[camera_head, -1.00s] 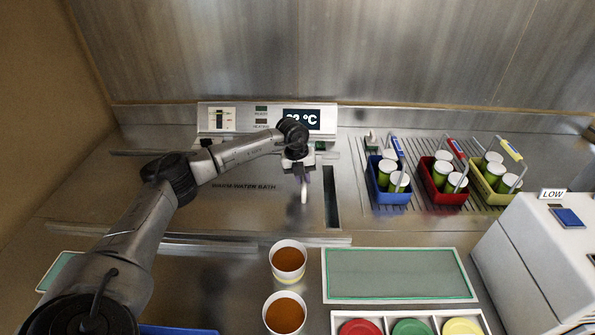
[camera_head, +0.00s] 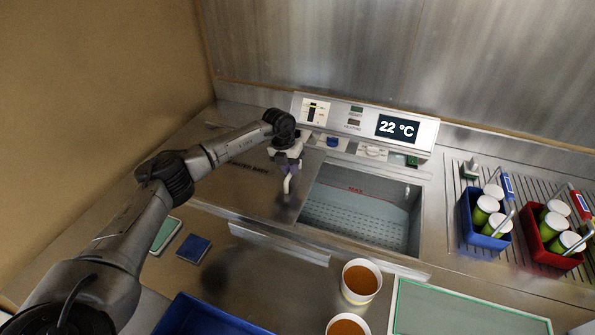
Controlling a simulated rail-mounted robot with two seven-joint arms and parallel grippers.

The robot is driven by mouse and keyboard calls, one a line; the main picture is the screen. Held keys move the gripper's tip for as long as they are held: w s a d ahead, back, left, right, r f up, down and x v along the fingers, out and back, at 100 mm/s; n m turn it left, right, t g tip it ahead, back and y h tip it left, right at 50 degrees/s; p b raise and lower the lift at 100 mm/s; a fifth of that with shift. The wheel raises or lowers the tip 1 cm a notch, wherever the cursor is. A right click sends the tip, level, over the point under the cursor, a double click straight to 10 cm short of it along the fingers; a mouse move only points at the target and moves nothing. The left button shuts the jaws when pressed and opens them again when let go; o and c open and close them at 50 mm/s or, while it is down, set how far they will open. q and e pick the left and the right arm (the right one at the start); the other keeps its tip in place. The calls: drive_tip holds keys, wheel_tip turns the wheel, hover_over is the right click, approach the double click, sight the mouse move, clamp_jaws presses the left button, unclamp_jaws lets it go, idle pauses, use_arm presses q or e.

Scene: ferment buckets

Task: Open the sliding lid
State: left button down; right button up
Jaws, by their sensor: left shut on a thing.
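The sliding lid (camera_head: 235,185) is a flat metal plate marked as the warm water bath, lying to the left of the opening. The water bath basin (camera_head: 362,205) is uncovered over a wide area, showing a perforated floor and a red MAX mark. My left gripper (camera_head: 289,176) is shut on the lid's handle (camera_head: 287,186), a pale upright piece near the lid's right edge. The gripper hides much of the handle. My right gripper is not in view.
A control panel (camera_head: 365,124) reading 22 °C stands behind the bath. Two cups of orange-brown contents (camera_head: 360,281) stand in front. Blue (camera_head: 485,222) and red (camera_head: 548,245) baskets of green jars are at right. A blue tray (camera_head: 205,318) is at the front left.

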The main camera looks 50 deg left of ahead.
use_arm(q)
drive_tip(key=shift+s+a, duration=0.35)
drive_tip(key=shift+a, duration=0.25)
drive_tip(key=shift+s+a, duration=0.35)
drive_tip(key=shift+a, duration=0.2)
drive_tip(key=c, duration=1.1)
unclamp_jaws()
drive_tip(key=shift+r, duration=0.1)
wheel_tip(320, 180, up, 13)
drive_tip(key=s+a+b, duration=0.1)
drive_tip(key=a, duration=0.1)
drive_tip(key=shift+s+a+r, duration=0.15)
drive_tip(key=shift+s+r, duration=0.05)
